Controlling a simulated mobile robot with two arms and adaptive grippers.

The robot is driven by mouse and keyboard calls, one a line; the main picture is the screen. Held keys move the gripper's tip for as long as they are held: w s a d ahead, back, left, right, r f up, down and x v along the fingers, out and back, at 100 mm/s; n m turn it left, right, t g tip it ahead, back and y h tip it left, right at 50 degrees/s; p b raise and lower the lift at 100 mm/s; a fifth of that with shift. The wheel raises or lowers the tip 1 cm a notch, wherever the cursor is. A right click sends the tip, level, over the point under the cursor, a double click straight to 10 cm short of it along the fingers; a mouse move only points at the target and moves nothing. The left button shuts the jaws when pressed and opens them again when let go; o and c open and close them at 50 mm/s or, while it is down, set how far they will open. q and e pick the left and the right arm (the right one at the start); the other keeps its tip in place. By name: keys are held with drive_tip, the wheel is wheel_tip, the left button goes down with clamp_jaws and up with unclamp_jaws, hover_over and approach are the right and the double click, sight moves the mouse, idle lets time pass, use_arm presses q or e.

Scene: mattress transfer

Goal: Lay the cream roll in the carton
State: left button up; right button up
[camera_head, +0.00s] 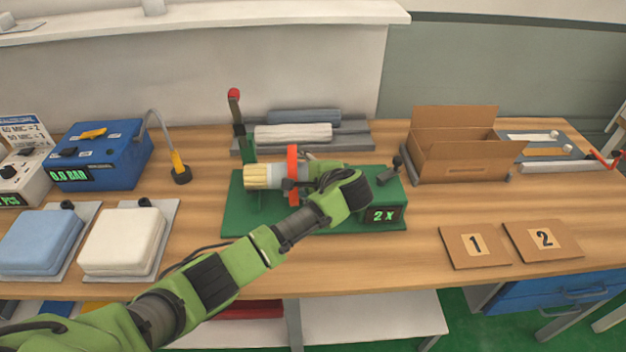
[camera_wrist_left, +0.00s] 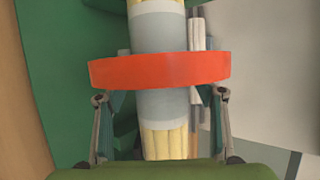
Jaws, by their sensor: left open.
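A cream roll with a pale grey sleeve (camera_head: 262,177) lies across the green machine (camera_head: 232,212), with an orange-red ring (camera_head: 292,170) around it. In the left wrist view the roll (camera_wrist_left: 160,110) runs up the middle and the ring (camera_wrist_left: 160,70) crosses it. My left gripper (camera_wrist_left: 161,95) is open, one finger on each side of the roll; I cannot tell if they touch it. In the head view the gripper (camera_head: 300,172) is partly hidden by its own wrist. The open brown carton (camera_head: 463,162) stands to the right at the back; its floor is mostly hidden.
A whitish roll (camera_head: 293,134) and a blue-grey roll (camera_head: 303,116) lie on a grey tray behind the machine. A red-knobbed lever (camera_head: 234,95) stands at its back left. A blue pump box (camera_head: 100,155) and folded pads (camera_head: 122,240) are left. Numbered boards (camera_head: 475,244) lie front right.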

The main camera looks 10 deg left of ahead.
use_arm(q)
drive_tip(key=b+v, duration=0.1)
drive_tip(key=v, duration=1.2)
drive_tip(key=shift+s+r+b, duration=0.25)
drive_tip(key=shift+r+b, duration=0.15)
drive_tip(key=shift+r, duration=0.15)
